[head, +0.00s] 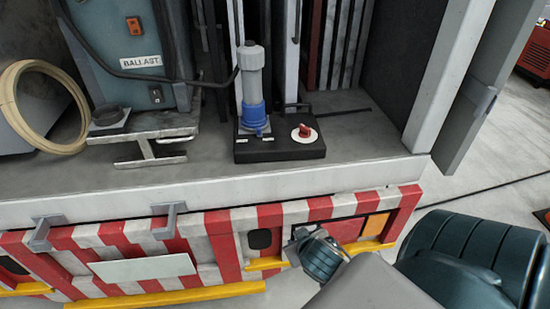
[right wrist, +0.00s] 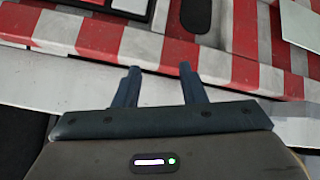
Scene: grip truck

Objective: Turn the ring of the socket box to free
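The socket box (head: 280,150) is a low black box on the truck's bed near its front edge. A grey plug (head: 251,72) stands upright in it, with a blue ring (head: 254,118) around its lower part. A red knob (head: 304,131) on a white disc sits at the box's right side. My right gripper (right wrist: 158,88) is open and empty, its two fingers apart in the right wrist view, in front of the striped truck side. In the head view my right arm reaches in from the lower right, below the box. My left gripper is not in view.
A grey ballast unit (head: 130,60) and a beige hose coil (head: 12,100) stand left of the box. A black cable runs from the ballast unit to the plug. The bed's pale front edge (head: 200,190) lies between my right arm and the box.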

